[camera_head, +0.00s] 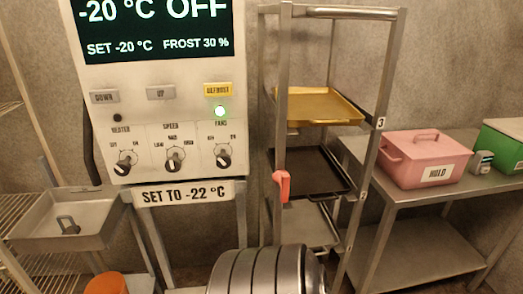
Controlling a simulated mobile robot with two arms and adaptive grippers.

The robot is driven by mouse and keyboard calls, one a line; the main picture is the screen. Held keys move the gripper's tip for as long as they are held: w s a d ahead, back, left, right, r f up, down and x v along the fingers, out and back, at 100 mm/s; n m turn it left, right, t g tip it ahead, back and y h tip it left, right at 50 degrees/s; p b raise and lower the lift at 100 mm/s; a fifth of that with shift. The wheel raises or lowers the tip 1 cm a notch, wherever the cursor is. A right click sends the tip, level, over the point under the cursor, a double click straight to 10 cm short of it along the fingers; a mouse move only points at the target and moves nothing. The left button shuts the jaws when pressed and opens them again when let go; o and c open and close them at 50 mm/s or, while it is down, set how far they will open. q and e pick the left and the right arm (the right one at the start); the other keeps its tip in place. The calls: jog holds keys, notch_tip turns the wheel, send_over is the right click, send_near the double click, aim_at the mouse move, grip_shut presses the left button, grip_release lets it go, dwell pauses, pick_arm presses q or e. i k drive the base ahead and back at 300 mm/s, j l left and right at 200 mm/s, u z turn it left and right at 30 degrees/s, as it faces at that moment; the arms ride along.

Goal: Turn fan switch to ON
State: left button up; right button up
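The fan switch (223,161) is the rightmost of three rotary knobs on the white control panel (155,75), under the label FANS. Small marks sit above it on both sides; its exact pointing direction is too small to tell. The panel's dark display (160,30) reads -20 °C, OFF, SET -20 °C and FROST 30 %. Neither of my grippers is in view.
Beside the fan switch are the speed knob (174,164) and heater knob (123,167). A rack with trays (320,108) stands right of the panel, with a red handle (282,186). A ribbed metal drum (262,272) is in front. A pink box (424,158) sits on a steel table.

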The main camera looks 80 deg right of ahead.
aim_at(223, 159)
jog(key=z, duration=2.1)
